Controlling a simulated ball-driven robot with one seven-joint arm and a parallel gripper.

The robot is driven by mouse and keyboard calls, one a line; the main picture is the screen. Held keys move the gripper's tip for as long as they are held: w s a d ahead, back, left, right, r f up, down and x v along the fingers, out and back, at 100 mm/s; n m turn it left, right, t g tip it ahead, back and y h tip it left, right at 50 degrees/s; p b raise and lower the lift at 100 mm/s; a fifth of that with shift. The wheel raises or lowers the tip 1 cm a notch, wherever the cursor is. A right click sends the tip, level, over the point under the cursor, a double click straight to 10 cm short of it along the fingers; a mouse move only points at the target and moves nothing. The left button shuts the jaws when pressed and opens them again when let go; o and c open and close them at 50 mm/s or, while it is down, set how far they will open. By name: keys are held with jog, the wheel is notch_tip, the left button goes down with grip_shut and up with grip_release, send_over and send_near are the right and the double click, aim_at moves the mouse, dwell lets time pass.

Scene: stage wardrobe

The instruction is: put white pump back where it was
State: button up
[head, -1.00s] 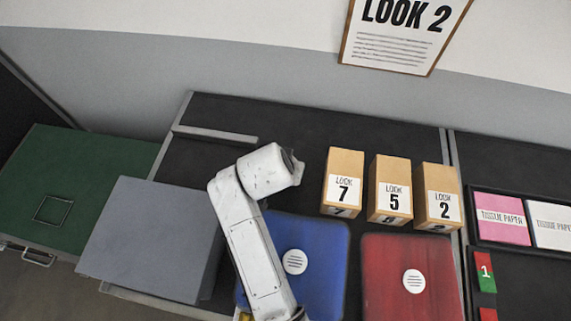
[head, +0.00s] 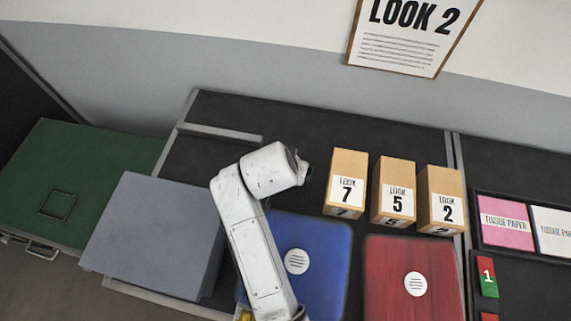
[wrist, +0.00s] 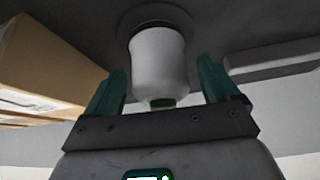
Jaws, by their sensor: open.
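A white rounded thing (wrist: 158,62), apparently the white pump, shows in the wrist view between the two green fingers of my gripper (wrist: 161,90). Its far end meets a dark round patch on the dark surface, and a small green part shows at its near end. The fingers stand apart on either side of it, with a gap at each side. My gripper is open. In the head view my white arm rises from the bottom; the gripper and the white thing are hidden there.
Tan boxes marked 7 (head: 346,180), 5 (head: 392,190) and 2 (head: 440,198) stand right of my arm. A tan box (wrist: 45,65) is close left in the wrist view. Blue (head: 322,262) and red (head: 400,260) cases lie in front; a grey box (head: 150,235) stands left.

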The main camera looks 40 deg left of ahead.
jog(key=v, duration=1.1)
jog(key=shift+r, duration=0.2)
jog(key=shift+s, duration=0.1)
